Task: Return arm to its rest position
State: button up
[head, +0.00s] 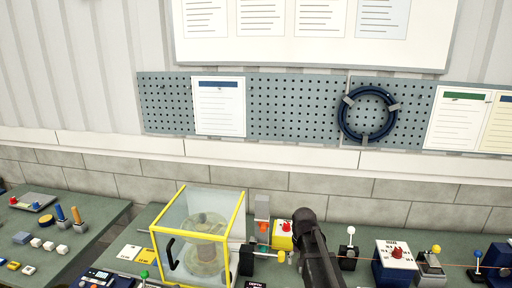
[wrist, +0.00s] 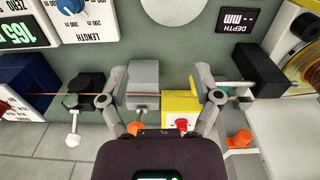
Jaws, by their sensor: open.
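My gripper (wrist: 160,74) is open in the wrist view, with its two grey fingers spread apart and nothing held between them. Past the fingers lie a grey block (wrist: 143,76) with an orange knob and a yellow box (wrist: 180,104) with a red button. I cannot tell whether the fingers touch either one. In the head view my dark arm (head: 316,255) rises just right of the yellow box (head: 283,240); the gripper's fingers cannot be made out there.
A yellow-framed clear case (head: 198,188) encloses a spool on the bench left of my arm. A thin orange wire crosses the bench past a black block with a white lever (head: 348,257) and a blue box (head: 395,266). A pegboard (head: 290,110) hangs on the wall behind.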

jog(key=s+f+n+b, duration=0.1)
jog(key=s+f+b, duration=0.7)
jog(key=s, duration=0.6)
jog(key=shift+s+f+n, duration=0.25)
jog(key=shift+f+n, duration=0.15)
jog(key=shift+f, duration=0.4)
jog(key=shift+c, duration=0.2)
